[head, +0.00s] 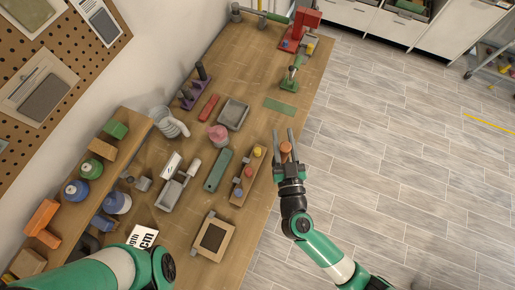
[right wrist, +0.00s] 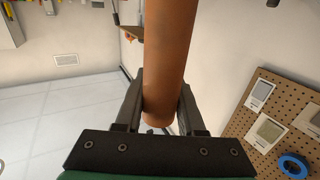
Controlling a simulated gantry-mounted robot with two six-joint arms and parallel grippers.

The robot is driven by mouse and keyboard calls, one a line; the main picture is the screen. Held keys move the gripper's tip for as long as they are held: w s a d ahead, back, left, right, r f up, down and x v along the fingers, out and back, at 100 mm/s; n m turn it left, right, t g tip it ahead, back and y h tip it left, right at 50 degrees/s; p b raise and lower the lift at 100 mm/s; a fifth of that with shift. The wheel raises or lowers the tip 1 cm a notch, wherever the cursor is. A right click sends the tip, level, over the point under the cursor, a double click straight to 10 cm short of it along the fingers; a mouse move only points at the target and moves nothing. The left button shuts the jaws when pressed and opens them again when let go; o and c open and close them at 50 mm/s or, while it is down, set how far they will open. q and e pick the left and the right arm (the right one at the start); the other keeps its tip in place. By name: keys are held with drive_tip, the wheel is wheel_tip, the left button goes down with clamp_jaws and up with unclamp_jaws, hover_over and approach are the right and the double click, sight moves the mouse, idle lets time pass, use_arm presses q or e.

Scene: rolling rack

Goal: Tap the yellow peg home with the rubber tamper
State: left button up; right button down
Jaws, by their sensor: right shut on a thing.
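A narrow wooden block (head: 236,200) on the bench holds a row of coloured pegs. The yellow peg (head: 257,152) is at its far end; how deep it sits is too small to tell. My right gripper (head: 283,138) is just right of that end, over the bench's right edge. It is shut on an orange-brown cylinder (right wrist: 168,60), seemingly the rubber tamper, whose round orange end (head: 286,147) shows between the fingers in the head view. The cylinder's far end is cut off in the right wrist view. My left arm shows at lower left, but its gripper is out of view.
A green tool (head: 218,170), a grey tray (head: 233,114) and a pink-topped container (head: 218,135) stand left of the block. A framed wooden box (head: 213,236) is nearer. A green mat (head: 280,108) and a green press-like device (head: 292,76) stand farther back. Open floor lies right.

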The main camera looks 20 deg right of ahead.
drive_tip(key=w+a+f+b, duration=0.1)
drive_tip(key=w+a, duration=0.3)
drive_tip(key=w, duration=0.5)
drive_tip(key=shift+w+f+b, duration=0.3)
drive_tip(key=shift+f+b, duration=0.05)
drive_tip(key=shift+f, duration=0.05)
wheel_tip(320, 180, down, 6)
drive_tip(key=b, duration=0.4)
wheel_tip(320, 180, up, 7)
drive_tip(key=p, duration=0.5)
drive_tip(key=shift+p, duration=0.35)
